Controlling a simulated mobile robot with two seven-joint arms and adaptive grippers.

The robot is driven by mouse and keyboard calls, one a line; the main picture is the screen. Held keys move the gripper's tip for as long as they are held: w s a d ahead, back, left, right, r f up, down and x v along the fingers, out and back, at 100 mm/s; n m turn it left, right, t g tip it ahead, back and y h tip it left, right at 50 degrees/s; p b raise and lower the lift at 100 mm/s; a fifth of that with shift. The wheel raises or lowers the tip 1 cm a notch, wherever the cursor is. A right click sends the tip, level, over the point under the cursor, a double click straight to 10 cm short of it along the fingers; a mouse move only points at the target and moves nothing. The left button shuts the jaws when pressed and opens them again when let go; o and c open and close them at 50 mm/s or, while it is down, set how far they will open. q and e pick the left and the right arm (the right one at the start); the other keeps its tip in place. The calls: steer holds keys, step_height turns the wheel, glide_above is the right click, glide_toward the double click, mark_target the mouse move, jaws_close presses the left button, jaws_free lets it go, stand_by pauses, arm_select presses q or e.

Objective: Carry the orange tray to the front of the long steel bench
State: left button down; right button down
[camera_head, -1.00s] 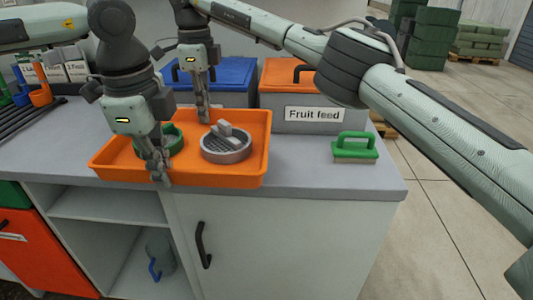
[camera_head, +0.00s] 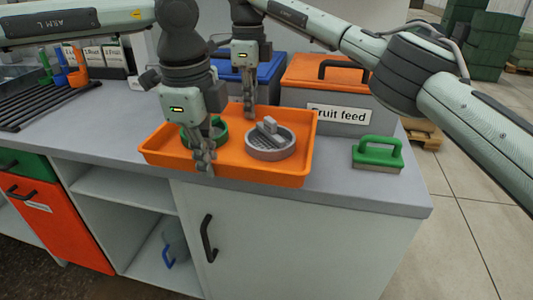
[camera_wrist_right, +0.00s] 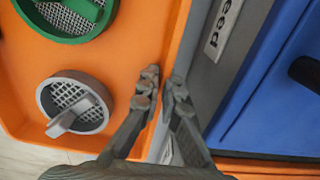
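The orange tray (camera_head: 240,173) is at the front right of the long steel bench (camera_head: 345,192), near its front edge. I cannot tell whether it touches the top. It holds a green ring-shaped strainer (camera_head: 221,133) and a grey one (camera_head: 271,146). My left gripper (camera_head: 204,158) is shut on the tray's front rim. My right gripper (camera_head: 248,115) is at the back rim. In the right wrist view its fingers (camera_wrist_right: 164,88) are closed around the tray's wall, and the strainers show inside the tray.
A grey bin with an orange lid, marked "Fruit feed" (camera_head: 338,113), and a blue-lidded bin (camera_head: 270,68) stand behind the tray. A green-handled brush (camera_head: 377,154) lies to the right. A black rack (camera_head: 45,105) is at the left. Bare bench lies between rack and tray.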

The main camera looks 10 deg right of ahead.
mark_target(251, 122)
arm_select(q)
steer(key=shift+f, duration=0.15)
arm_select(e)
steer(key=shift+d+f, duration=0.1)
steer(key=shift+f, duration=0.1)
